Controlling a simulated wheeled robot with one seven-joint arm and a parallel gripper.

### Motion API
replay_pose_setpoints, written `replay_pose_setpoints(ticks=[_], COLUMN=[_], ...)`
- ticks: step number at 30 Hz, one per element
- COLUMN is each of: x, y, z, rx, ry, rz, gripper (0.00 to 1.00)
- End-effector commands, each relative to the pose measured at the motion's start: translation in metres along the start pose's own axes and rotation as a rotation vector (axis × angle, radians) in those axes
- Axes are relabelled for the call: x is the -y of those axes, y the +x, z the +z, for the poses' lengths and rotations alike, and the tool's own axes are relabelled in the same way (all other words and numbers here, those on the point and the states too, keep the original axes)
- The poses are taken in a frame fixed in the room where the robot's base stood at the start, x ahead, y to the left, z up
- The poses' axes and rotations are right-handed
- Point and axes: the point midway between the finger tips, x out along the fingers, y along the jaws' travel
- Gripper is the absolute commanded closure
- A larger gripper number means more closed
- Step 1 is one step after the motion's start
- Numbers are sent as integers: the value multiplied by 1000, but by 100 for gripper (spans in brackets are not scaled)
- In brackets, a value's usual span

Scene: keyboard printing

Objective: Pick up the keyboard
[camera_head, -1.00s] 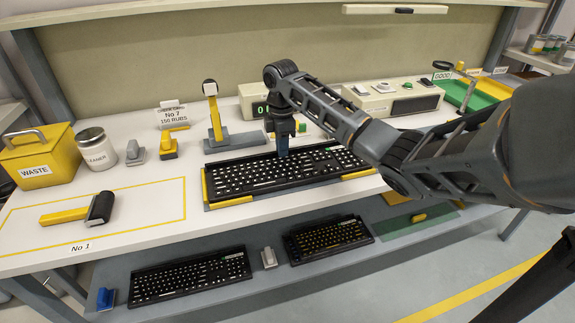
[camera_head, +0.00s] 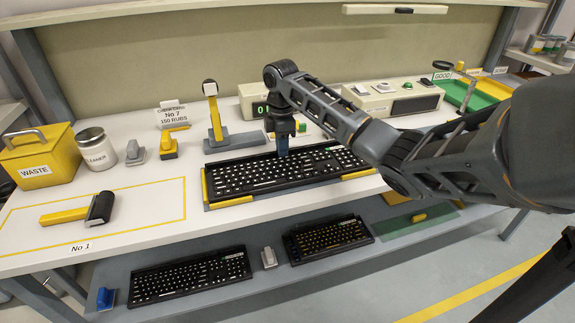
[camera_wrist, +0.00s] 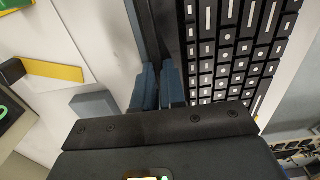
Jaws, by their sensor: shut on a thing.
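A black keyboard with white key marks (camera_head: 250,178) lies on the white worktable, between yellow corner pieces. It also shows in the wrist view (camera_wrist: 235,50), along the right of the picture. My gripper (camera_head: 284,150) is over the keyboard's far long edge, pointing down. In the wrist view its blue fingertips (camera_wrist: 160,82) are close together at the keyboard's edge, shut on it. I cannot see any gap between the keyboard and its place on the table. Part of the keyboard's right end is hidden behind my arm.
Behind the keyboard are a display box (camera_head: 252,99) and a stand with a yellow post (camera_head: 214,112). A yellow waste bin (camera_head: 38,152) and a brush-like tool (camera_head: 99,208) are at left. Two more keyboards, one at left (camera_head: 190,276), lie on the lower shelf.

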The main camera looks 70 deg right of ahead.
Motion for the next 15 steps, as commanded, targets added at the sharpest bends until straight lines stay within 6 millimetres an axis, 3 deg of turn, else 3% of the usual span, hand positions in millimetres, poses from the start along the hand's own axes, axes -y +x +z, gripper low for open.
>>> replay_pose_setpoints(ticks=[15], x=[-1], y=[-4], z=[0], rx=[-1], ry=[0], rz=[2], gripper=[100])
